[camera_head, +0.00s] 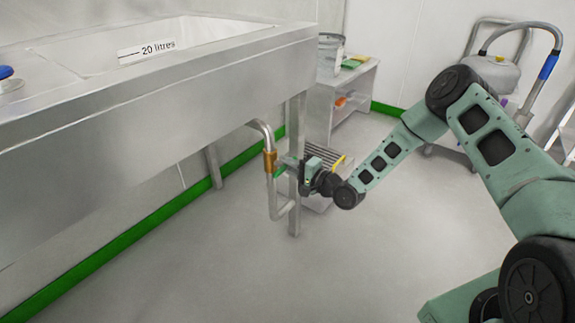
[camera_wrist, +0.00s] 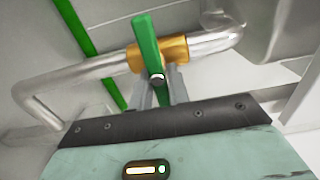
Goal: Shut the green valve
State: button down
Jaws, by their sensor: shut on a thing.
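The green valve is a green lever (camera_wrist: 146,42) on a brass body (camera_wrist: 166,50), set in a bent steel pipe (camera_wrist: 85,77). In the wrist view the lever lies across the pipe. In the head view the brass body (camera_head: 270,161) sits on the upright part of the pipe below the sink, and the green lever (camera_head: 280,172) shows small beside it. My gripper (camera_wrist: 160,88) is shut on the lever near a round dark bolt head. In the head view my gripper (camera_head: 291,164) reaches the valve from the right and partly hides the lever.
A steel sink (camera_head: 180,75) marked 20 litres overhangs the valve. A sink leg (camera_head: 294,205) stands close by my gripper. Behind are a small step (camera_head: 322,160), a low bench (camera_head: 322,105) and a trolley (camera_head: 500,75). The floor (camera_head: 380,260) in front is clear.

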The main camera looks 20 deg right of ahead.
jog(key=shift+s+f, duration=0.1)
dwell(0.3)
jog(key=c, duration=1.3)
grip_release()
jog(key=shift+c, duration=0.2)
jog(key=p+v, duration=0.3)
jog(key=v, duration=1.4)
jog(key=shift+d, duration=0.15)
jog(key=shift+s, duration=0.1)
